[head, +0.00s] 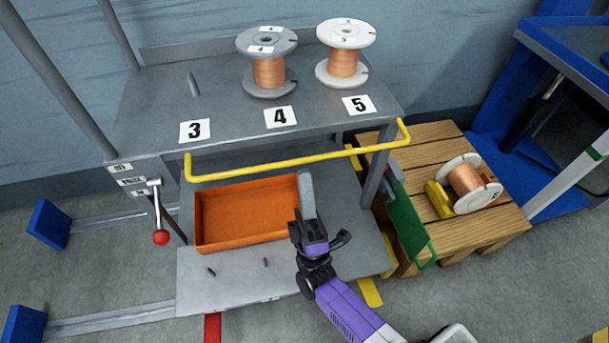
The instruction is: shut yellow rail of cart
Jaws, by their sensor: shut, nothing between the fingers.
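The cart (140,130) is a grey metal frame with an upper deck and a lower shelf. Its yellow rail (270,169) is a long bar with bent ends, running left to right below the upper deck's front edge and standing out from it. My gripper (309,222) is shut and empty, black and purple, over the lower shelf and below the rail in the picture. A grey upright piece with a rounded top shows just beyond it; I cannot tell what it belongs to. The rail's whole length is visible, with a gap between it and my gripper.
An orange tray (199,222) lies on the lower shelf, left of my gripper. A red-knobbed lever (160,237) hangs at the cart's left. Two copper spools (269,72) (343,63) stand on the upper deck. Right are a green panel (408,225) and a wooden pallet (490,238) with another spool.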

